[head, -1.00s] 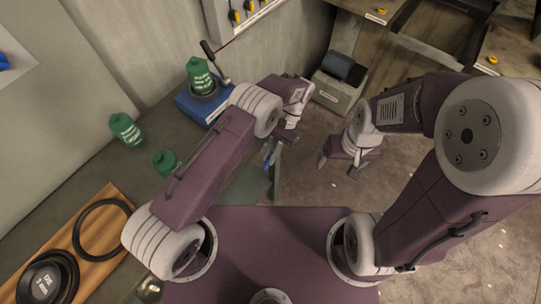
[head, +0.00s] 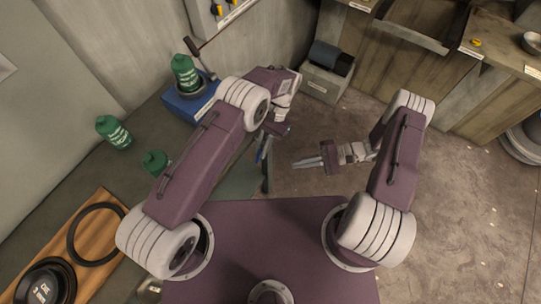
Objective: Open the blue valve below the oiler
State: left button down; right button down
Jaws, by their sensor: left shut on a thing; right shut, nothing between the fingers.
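A green bottle (head: 186,75) stands in a blue box (head: 196,103) with a crank lever, at the upper left of the head view; this looks like the oiler. My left gripper (head: 264,147) is to the right of and below this box, at the bench's right edge. It is shut on a small blue part (head: 261,154), which looks like the blue valve; the fingers and wrist hide most of it. My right gripper (head: 296,163) is shut and empty, to the right of the left one, pointing left above the floor.
A wooden board (head: 108,262) holds black rings at the lower left. A grey bin (head: 325,82) stands at the back.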

pick_arm(q)
jog(key=shift+s+f, duration=0.1)
pick_arm(e)
notch_tip(320, 180, down, 5)
jog(key=w+d+m+t+y, duration=0.15)
jog(key=m+t, duration=0.25)
jog(key=t, duration=0.5)
jog(key=w+a+r, duration=0.2)
jog(key=a+r, duration=0.1)
jog(key=a, duration=0.8)
jog(key=shift+r+y, duration=0.35)
jog(key=shift+r, duration=0.05)
jog(key=shift+a, duration=0.1)
